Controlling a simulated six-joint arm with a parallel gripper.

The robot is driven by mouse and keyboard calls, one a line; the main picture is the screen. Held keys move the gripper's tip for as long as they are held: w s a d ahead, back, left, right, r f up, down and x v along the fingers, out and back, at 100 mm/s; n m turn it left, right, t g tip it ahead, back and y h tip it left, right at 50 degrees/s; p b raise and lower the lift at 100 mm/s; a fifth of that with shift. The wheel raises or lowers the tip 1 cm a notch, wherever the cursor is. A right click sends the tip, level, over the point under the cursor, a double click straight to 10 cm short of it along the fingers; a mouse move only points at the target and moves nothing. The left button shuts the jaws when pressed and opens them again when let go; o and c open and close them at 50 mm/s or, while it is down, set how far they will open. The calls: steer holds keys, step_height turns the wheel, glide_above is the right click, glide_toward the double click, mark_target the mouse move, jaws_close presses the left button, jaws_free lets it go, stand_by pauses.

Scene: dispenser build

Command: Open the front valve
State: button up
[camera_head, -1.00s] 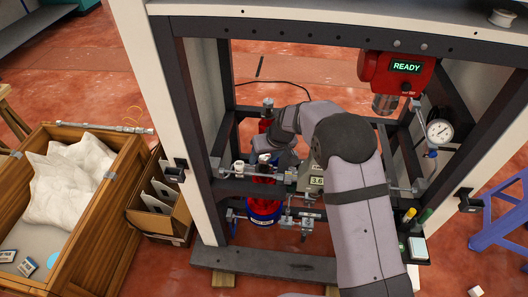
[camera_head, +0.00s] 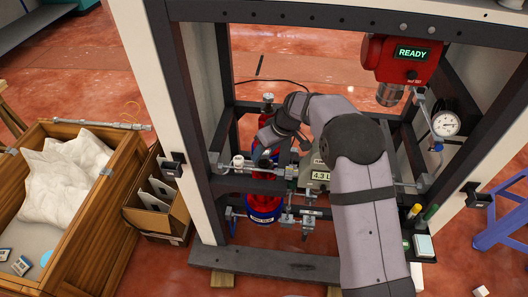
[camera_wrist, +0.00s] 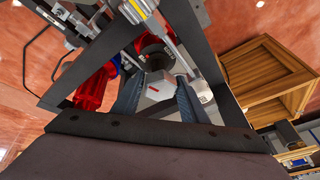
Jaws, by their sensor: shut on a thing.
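My gripper (camera_head: 264,152) is at the pipework on the left of the black frame, above a red cylinder with a blue band (camera_head: 264,208). In the wrist view its two blue-grey fingers (camera_wrist: 158,84) are shut around a light grey block with a small red mark (camera_wrist: 158,90). This block appears to be the valve handle; its far side and the valve body are hidden. In the head view my wrist covers most of the valve. I cannot tell how far the handle is turned.
A grey box with a lit number display (camera_head: 321,176) stands right of the gripper. A red unit reading READY (camera_head: 400,55) and a round gauge (camera_head: 446,123) are at the right. Black frame posts (camera_head: 192,130) and the front crossbar enclose the arm. A wooden crate (camera_head: 95,225) stands left.

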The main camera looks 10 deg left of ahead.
stand_by(0.4)
steer(key=shift+f+n+g+b, duration=0.1)
steer(key=shift+n+g+b, duration=0.25)
steer(key=shift+n, duration=0.95)
steer(key=shift+n+g, duration=0.25)
steer(key=shift+n, duration=0.05)
steer(key=o, duration=1)
steer(key=shift+o, duration=0.2)
steer(key=shift+r, duration=0.25)
steer(key=shift+r+p, duration=2.45)
steer(key=shift+r, duration=0.95)
